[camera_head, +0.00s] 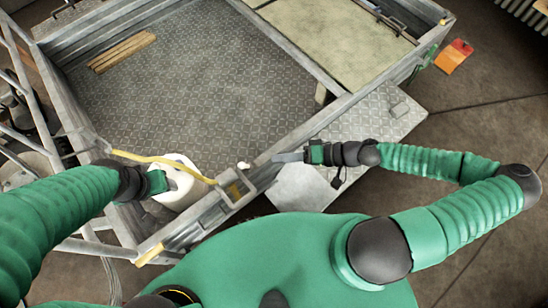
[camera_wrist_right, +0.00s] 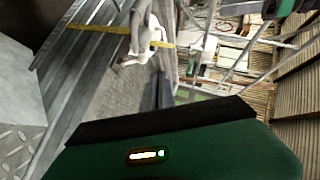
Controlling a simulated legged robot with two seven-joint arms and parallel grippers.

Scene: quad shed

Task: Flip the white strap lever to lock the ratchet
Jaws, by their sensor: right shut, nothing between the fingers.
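The yellow strap (camera_head: 160,159) runs along the near left side of the metal trailer bed to a ratchet (camera_head: 237,188) on the near rail. A small white tip (camera_head: 243,165), likely the strap lever, shows just behind the ratchet. My right gripper (camera_head: 275,158) is shut and empty, a short gap to the right of the white tip. My left gripper (camera_head: 163,182) is at a white container (camera_head: 180,193); its fingers are too hidden to judge. In the right wrist view the yellow strap (camera_wrist_right: 105,32) crosses near a white piece (camera_wrist_right: 137,52) I cannot identify surely.
The trailer's metal rail (camera_head: 310,132) runs beneath my right gripper. Wooden slats (camera_head: 122,51) lie on the bed at the back left. A pale board (camera_head: 340,40) covers its right part. An orange item (camera_head: 454,55) lies on the floor at right. The bed's middle is clear.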

